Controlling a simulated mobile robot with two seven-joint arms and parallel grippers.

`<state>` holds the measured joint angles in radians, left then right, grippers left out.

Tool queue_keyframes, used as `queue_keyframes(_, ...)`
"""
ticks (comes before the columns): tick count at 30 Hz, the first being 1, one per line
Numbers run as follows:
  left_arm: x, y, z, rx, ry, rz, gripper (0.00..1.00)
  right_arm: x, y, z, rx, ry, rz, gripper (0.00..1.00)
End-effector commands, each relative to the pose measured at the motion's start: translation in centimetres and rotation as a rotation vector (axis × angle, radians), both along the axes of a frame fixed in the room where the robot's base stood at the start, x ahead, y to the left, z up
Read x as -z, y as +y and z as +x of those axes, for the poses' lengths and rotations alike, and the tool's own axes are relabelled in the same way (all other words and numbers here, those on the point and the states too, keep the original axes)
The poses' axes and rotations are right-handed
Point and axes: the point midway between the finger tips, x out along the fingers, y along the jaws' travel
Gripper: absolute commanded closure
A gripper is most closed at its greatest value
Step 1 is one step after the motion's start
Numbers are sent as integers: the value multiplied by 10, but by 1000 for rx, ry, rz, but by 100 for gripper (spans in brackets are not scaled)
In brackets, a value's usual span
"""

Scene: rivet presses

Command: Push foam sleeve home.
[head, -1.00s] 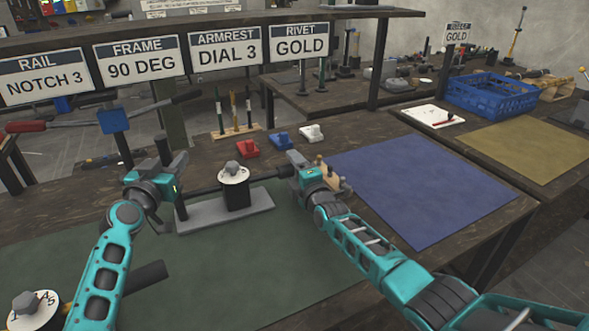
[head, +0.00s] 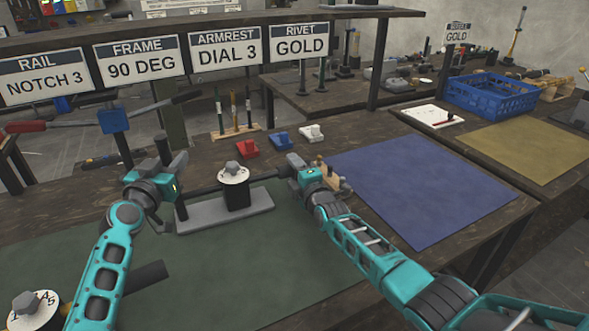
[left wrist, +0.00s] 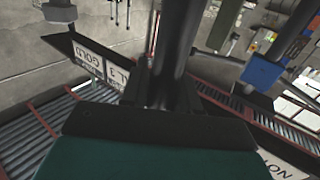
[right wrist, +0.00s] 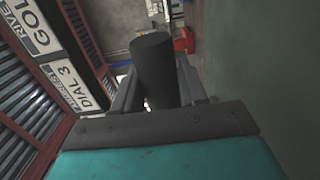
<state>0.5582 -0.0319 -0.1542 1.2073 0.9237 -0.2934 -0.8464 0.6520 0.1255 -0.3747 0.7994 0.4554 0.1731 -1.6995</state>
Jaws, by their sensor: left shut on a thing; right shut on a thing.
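A black foam sleeve (right wrist: 154,68) shows as a thick cylinder between my right fingers in the right wrist view. My right gripper (head: 291,171) is shut on it at the right end of a dark horizontal bar (head: 208,189). The bar runs behind a black block with a white dial (head: 234,174). My left gripper (head: 172,178) is shut on a dark upright post (head: 163,150) at the bar's left end; the dark post also shows in the left wrist view (left wrist: 172,45). I cannot tell how far the sleeve sits along the bar.
A grey base plate (head: 255,205) lies under the block on the green mat (head: 240,265). Red (head: 247,149), blue (head: 280,141) and white (head: 311,134) small blocks stand behind. A wooden piece (head: 330,178) is close beside my right gripper. The blue mat (head: 415,190) is clear.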

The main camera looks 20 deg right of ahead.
Motion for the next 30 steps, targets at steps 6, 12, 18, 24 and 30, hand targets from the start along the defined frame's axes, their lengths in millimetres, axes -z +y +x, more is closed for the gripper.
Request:
queue_keyframes(6, 0, 0, 0, 0, 0, 0, 100, -1, 23, -3, -5, -2, 7, 100)
queue_keyframes(12, 0, -1, 0, 2, 0, 0, 100, -1, 60, -9, -4, -2, 6, 100)
queue_keyframes(18, 0, -2, 0, 4, 0, 0, 100, -1, 76, -11, -4, -2, 1, 100)
queue_keyframes(24, 0, -3, -1, 5, 1, -1, 100, -1, 77, -12, -5, -2, 0, 100)
queue_keyframes(30, 0, -3, -1, 6, 2, -1, 100, -1, 77, -12, -5, -1, 0, 48)
